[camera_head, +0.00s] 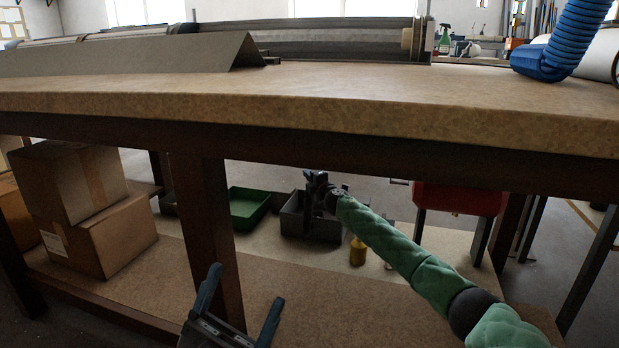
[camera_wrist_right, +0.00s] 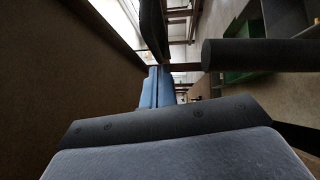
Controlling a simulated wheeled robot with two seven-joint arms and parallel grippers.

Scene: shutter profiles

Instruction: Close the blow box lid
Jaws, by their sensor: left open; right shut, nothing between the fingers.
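A dark grey open box (camera_head: 292,222) stands on the lower shelf under the bench; I cannot tell for sure that it is the blow box, and no lid is clearly visible. My right gripper (camera_head: 314,180) is at the end of the green arm, above the right part of this box; contact cannot be told. In the right wrist view its blue fingers (camera_wrist_right: 156,88) are together and empty, with a dark bar (camera_wrist_right: 255,55) to their right. My left gripper (camera_head: 246,285) is open and empty at the bottom, in front of the lower shelf.
The bench top (camera_head: 330,95) and its front leg (camera_head: 205,220) stand over the shelf. A green bin (camera_head: 248,207), cardboard boxes (camera_head: 85,205), a yellow bottle (camera_head: 357,252) and a red box (camera_head: 460,198) are below. The front of the shelf (camera_head: 340,300) is mostly bare.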

